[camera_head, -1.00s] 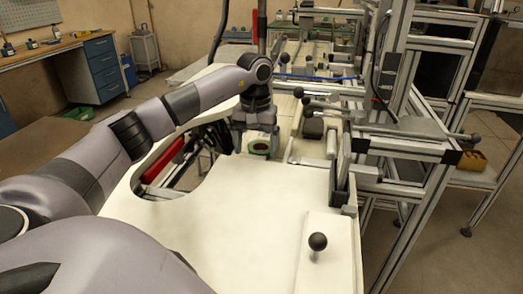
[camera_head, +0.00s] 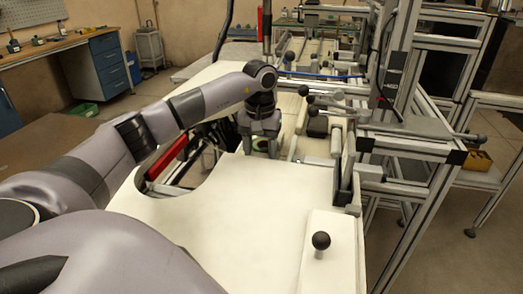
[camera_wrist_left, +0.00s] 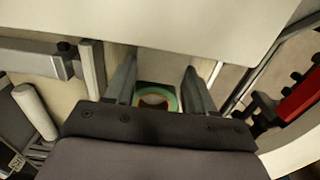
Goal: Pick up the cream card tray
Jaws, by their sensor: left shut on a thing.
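My left gripper (camera_head: 260,154) points down at the far edge of the white table, beside the cutout. Its two fingers are shut on a small item that I take for the cream card tray (camera_head: 261,147), mostly hidden between the fingers. In the left wrist view, a green ring with a brown centre (camera_wrist_left: 172,100), like a tape reel, shows between the two fingers. The palm covers its near side, and little of the tray's own walls shows. My right gripper is not in view.
The white tabletop (camera_head: 255,215) is mostly clear in front of the gripper. A red part (camera_head: 166,158) lies in the cutout to the left. A grey metal frame with black-knobbed levers (camera_head: 395,140) stands close on the right. A black-knobbed plate (camera_head: 320,240) is at front right.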

